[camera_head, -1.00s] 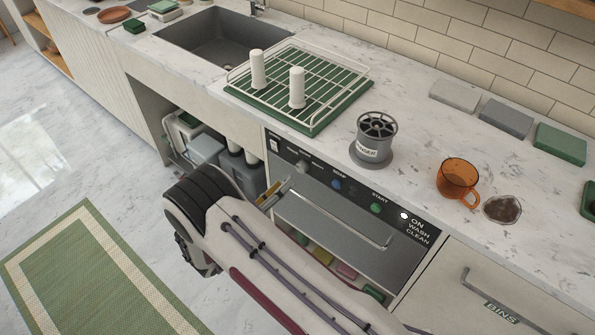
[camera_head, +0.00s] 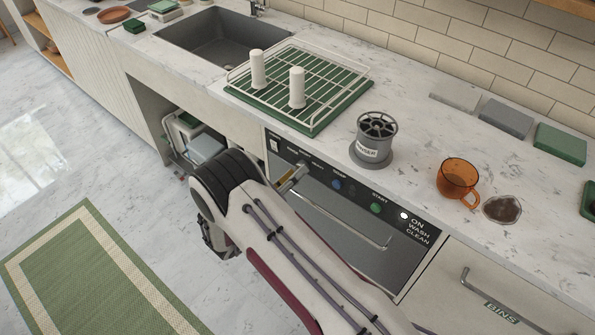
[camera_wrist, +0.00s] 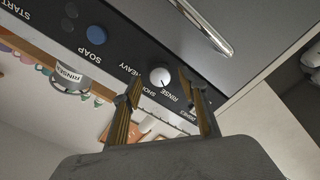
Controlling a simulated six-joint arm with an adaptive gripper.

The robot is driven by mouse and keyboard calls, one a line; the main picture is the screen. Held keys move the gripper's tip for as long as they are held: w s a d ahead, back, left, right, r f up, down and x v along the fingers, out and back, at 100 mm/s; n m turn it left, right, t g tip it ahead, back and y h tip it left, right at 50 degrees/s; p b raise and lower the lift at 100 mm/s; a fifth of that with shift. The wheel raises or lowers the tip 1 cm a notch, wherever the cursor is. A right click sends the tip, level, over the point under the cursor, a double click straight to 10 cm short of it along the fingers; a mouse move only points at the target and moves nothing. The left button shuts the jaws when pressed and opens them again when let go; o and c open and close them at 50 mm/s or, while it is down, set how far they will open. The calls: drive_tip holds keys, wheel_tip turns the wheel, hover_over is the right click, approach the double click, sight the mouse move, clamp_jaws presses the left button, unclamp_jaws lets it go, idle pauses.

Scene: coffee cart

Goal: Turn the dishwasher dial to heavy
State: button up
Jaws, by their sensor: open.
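The dishwasher dial (camera_wrist: 160,77) is a pale round knob on the dark control panel in the wrist view. The words HEAVY, SHORT and RINSE stand around it; which word it points to is too small to tell. My gripper (camera_wrist: 165,112) is open, with one finger on each side of the dial in the picture. Whether the fingers touch it I cannot tell. In the head view my gripper (camera_head: 294,178) is at the left part of the dishwasher panel (camera_head: 395,212), and the dial is not clearly visible.
A blue SOAP button (camera_wrist: 97,35) sits beside the dial, with a green START button (camera_head: 376,208) farther right. The dishwasher's bar handle (camera_head: 350,225) runs below the panel. On the counter above stand a grey rinser (camera_head: 373,140), a dish rack (camera_head: 299,83) and an orange mug (camera_head: 458,180).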

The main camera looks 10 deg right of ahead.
drive_tip(key=shift+x, duration=0.95)
drive_tip(key=c, duration=1.1)
drive_tip(key=shift+m, duration=0.5)
drive_tip(key=shift+w+m, duration=0.1)
drive_tip(key=shift+m, duration=11.3)
